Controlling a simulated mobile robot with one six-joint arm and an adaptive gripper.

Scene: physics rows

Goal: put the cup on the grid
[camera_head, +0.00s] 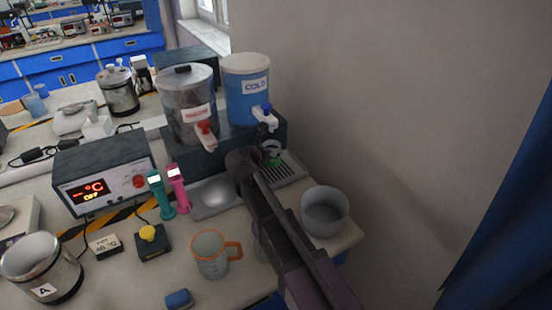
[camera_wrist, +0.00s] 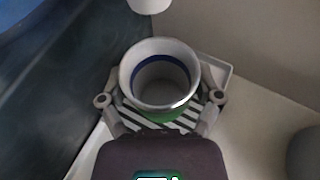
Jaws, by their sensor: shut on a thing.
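A cup (camera_wrist: 160,76) with a pale flared rim, a blue band inside and green lower down sits between the fingers of my gripper (camera_wrist: 160,99) in the wrist view. My gripper is shut on it. In the head view my gripper (camera_head: 266,157) is below the cold dispenser's tap, and only a small green and white part of the cup (camera_head: 273,151) shows past it. The grid (camera_head: 290,170) is a slatted drip tray, and its slats and pale edge (camera_wrist: 227,76) show beneath and around the cup. I cannot tell whether the cup touches it.
The blue cold container (camera_head: 246,92) and a metal container with a red tap (camera_head: 187,105) stand behind. A grey bowl (camera_head: 325,212) is right of my arm. An orange-handled beaker (camera_head: 210,257) is at the front. The wall (camera_head: 390,110) is close on the right.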

